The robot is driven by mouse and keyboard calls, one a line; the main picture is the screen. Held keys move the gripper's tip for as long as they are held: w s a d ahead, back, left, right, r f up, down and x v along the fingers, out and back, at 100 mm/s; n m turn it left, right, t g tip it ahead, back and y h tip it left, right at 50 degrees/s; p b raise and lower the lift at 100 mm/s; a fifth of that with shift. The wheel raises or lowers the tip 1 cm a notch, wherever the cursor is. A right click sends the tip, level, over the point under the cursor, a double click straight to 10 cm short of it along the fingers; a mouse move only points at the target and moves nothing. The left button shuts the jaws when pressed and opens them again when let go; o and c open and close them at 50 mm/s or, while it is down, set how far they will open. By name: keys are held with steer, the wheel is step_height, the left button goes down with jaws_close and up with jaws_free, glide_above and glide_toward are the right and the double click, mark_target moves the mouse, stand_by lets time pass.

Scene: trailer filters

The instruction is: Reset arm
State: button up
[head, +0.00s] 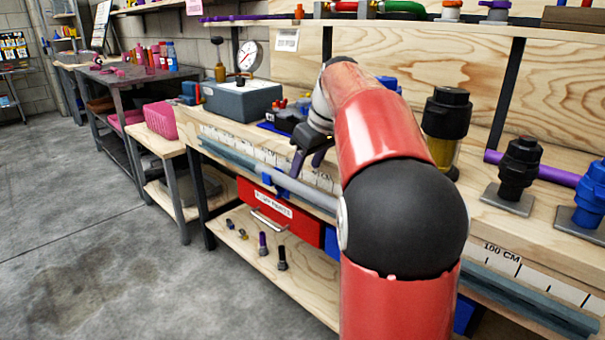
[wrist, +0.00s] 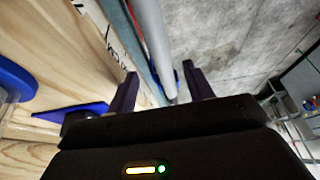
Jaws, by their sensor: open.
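My gripper (head: 312,150) is at the front edge of the wooden workbench in the head view, beyond my red arm, which hides part of the bench. In the wrist view, the two dark fingers of my gripper (wrist: 160,90) stand apart with nothing held between them. A grey pipe or rail (wrist: 155,45) runs along the bench edge behind the fingers; I cannot tell whether they touch it.
On the bench are a grey box with a gauge (head: 242,98), a black filter with an amber bowl (head: 446,125) and a black fitting on a plate (head: 517,170). A red drawer (head: 278,212) hangs below. The concrete floor (head: 100,215) at left is clear.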

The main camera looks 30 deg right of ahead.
steer(key=shift+v, duration=1)
steer(key=shift+s+a, duration=0.1)
steer(key=s+a+f+m, duration=0.1)
steer(key=s+a+f, duration=0.3)
steer(key=s, duration=0.4)
steer(key=s+a+f+m+t+h, duration=0.1)
steer(key=s+a+f, duration=0.4)
steer(key=s, duration=0.4)
steer(key=s+a+f+m, duration=0.2)
steer(key=s+a+f, duration=0.3)
steer(key=s, duration=0.4)
steer(key=shift+a+h, duration=0.3)
steer(key=shift+a, duration=0.5)
steer(key=shift+f, duration=0.1)
